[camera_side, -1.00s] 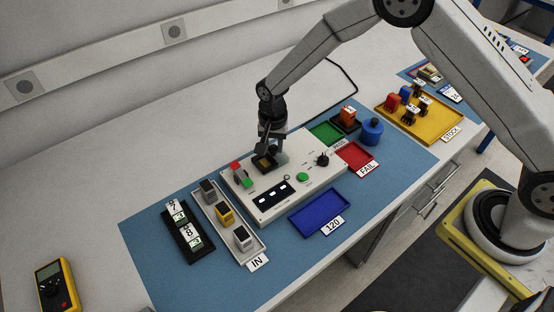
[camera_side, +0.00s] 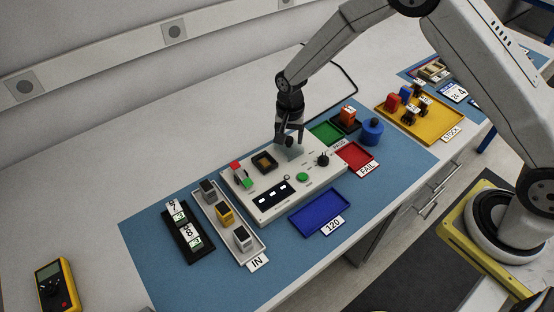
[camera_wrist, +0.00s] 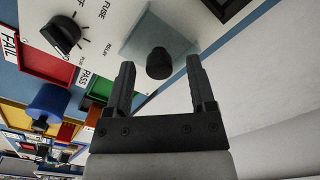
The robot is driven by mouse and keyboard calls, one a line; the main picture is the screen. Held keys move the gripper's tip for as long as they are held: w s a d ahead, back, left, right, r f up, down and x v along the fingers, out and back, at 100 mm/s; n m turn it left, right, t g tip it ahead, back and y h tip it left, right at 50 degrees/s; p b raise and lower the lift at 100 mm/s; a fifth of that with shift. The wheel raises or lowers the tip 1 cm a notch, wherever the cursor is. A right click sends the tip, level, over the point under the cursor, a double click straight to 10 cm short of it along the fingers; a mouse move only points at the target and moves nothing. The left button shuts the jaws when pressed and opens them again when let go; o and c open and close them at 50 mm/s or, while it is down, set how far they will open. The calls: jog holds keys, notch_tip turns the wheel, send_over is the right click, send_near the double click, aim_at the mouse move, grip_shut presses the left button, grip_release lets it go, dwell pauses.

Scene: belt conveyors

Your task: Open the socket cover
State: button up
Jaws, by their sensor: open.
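The socket (camera_side: 265,162), a dark square recess with a yellowish inside, shows uncovered on the white test panel (camera_side: 325,171) in the side view. The socket cover (camera_wrist: 142,40) is a see-through grey plate with a black knob (camera_wrist: 158,62). In the wrist view it lies beside the dark socket edge (camera_wrist: 226,6), not over it. My gripper (camera_side: 290,140) is to the right of the socket, low over the panel. In the wrist view its open fingers (camera_wrist: 160,72) stand on either side of the knob, with gaps showing.
A black rotary knob (camera_side: 322,159), a green button (camera_side: 302,177) and a red-green switch (camera_side: 241,174) stand up from the panel. The IN tray (camera_side: 226,222) with several blocks is to the left. The blue tray (camera_side: 320,212) in front is empty.

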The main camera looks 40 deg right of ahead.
aim_at(289, 138)
jog(key=shift+r, duration=0.1)
jog(key=shift+r, duration=3.8)
jog(key=shift+s+d+r, duration=0.3)
jog(key=shift+s+r, duration=0.1)
jog(key=shift+s, duration=0.05)
jog(key=s+d+r+n+t, duration=0.1)
jog(key=s+d+r+n, duration=0.1)
jog(key=s, duration=0.4)
jog(key=s+d+r+n, duration=0.1)
jog(key=s+d+n, duration=0.1)
jog(key=s+n, duration=0.2)
jog(key=s+d+r+n+t, duration=0.1)
jog(key=s+d+r+n, duration=0.1)
jog(key=s, duration=0.7)
jog(key=shift+s+d+r+n+t, duration=0.3)
jog(key=shift+s+r+n, duration=0.1)
jog(key=shift+n, duration=0.1)
